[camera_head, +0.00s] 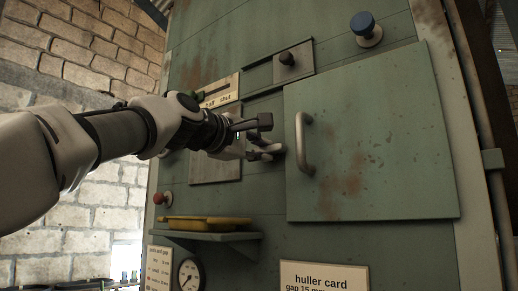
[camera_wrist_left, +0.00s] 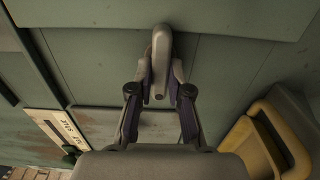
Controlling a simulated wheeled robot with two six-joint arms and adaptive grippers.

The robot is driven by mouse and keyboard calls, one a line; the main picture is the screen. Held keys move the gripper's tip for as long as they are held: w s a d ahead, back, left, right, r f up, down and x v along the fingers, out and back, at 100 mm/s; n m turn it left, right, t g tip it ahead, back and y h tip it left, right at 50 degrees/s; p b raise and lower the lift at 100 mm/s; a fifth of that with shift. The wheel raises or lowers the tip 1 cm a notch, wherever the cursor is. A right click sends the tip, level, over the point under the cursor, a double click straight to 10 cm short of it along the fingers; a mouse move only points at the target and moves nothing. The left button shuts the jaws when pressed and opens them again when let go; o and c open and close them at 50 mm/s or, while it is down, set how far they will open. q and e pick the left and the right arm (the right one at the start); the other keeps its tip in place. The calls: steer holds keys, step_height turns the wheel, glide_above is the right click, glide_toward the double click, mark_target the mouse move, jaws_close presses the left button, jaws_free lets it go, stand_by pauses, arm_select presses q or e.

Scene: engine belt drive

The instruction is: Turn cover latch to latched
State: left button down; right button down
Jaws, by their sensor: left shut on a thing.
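The cover is a green square panel (camera_head: 385,130) with a grey bar handle (camera_head: 304,143) near its left edge; its edge crosses the top of the left wrist view (camera_wrist_left: 240,18). The cover latch, a grey rounded bar (camera_wrist_left: 161,45), shows between my fingers in the wrist view, its far end at the cover's edge. My left gripper (camera_head: 267,138), also in the wrist view (camera_wrist_left: 160,80), is shut on the latch just left of the cover. In the head view the gripper mostly hides the latch. My right gripper is not in view.
A dark knob on a slotted plate (camera_head: 289,60) and a blue button (camera_head: 365,27) sit above. A yellow tray-like object (camera_head: 206,223) lies on a small shelf below the gripper. A red knob (camera_head: 162,199), a gauge (camera_head: 190,274) and a huller card (camera_head: 322,277) are lower down.

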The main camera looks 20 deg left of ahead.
arm_select(q)
steer(key=shift+r, duration=0.15)
steer(key=c, duration=1.1)
jaws_free()
steer(key=shift+w+d, duration=0.25)
steer(key=shift+w, duration=0.1)
steer(key=shift+s+a, duration=0.15)
steer(key=shift+s, duration=0.05)
